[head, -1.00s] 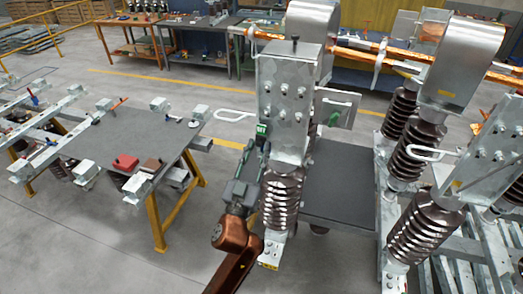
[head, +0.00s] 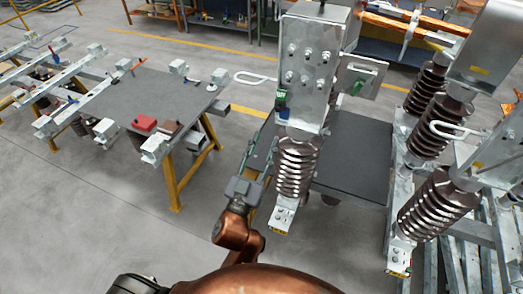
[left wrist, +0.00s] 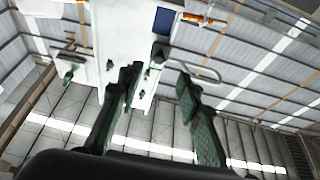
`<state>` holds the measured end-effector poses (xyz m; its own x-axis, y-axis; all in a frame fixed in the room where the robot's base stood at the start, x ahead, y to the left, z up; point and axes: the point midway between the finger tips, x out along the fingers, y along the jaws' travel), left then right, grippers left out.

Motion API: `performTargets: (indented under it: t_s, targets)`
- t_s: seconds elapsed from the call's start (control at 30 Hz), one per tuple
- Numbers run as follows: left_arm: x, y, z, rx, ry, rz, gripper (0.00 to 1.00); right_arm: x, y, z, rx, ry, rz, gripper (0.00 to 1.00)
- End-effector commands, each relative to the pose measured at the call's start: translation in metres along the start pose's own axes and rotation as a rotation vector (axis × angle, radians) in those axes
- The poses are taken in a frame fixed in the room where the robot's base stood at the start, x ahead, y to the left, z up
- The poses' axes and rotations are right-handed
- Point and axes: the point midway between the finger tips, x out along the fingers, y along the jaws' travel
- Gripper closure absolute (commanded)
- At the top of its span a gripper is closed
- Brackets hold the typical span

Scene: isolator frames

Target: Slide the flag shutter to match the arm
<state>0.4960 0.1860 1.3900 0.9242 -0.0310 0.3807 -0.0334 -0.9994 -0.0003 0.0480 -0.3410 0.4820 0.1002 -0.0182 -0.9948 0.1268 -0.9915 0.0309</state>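The small green flag (head: 281,98) shows on the lower left edge of the central grey metal housing (head: 309,60), with a blue patch (head: 284,114) just below it. My left gripper (head: 259,152) is below and left of the flag, apart from it, beside the brown ribbed insulator (head: 297,165). In the left wrist view the two green-padded fingers of my left gripper (left wrist: 156,92) stand apart with nothing clearly held between them. The housing's pale underside (left wrist: 125,35) and a blue patch (left wrist: 162,20) lie beyond them. The flag's lettering is too small to read. My right gripper is not seen.
A wire loop (head: 256,78) sticks out left of the housing. A grey side plate with a green part (head: 360,84) is on its right. A grey worktable (head: 155,95) stands at left, more insulators (head: 438,207) at right. Open floor lies between table and housing.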

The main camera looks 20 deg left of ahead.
Motion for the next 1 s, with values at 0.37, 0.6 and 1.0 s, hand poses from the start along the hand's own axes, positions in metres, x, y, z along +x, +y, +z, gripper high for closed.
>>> performTargets:
  t_s: [0.37,0.6,1.0]
  targets:
    - [-0.024,0.0,0.0,-0.001,0.0,0.0,0.67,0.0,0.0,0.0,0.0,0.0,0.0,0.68]
    - [-0.024,0.0,0.0,-0.001,0.001,0.001,0.67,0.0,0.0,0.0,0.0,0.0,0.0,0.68]
    - [-0.029,-0.021,0.026,0.007,-0.083,-0.044,0.67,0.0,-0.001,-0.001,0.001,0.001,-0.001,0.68]
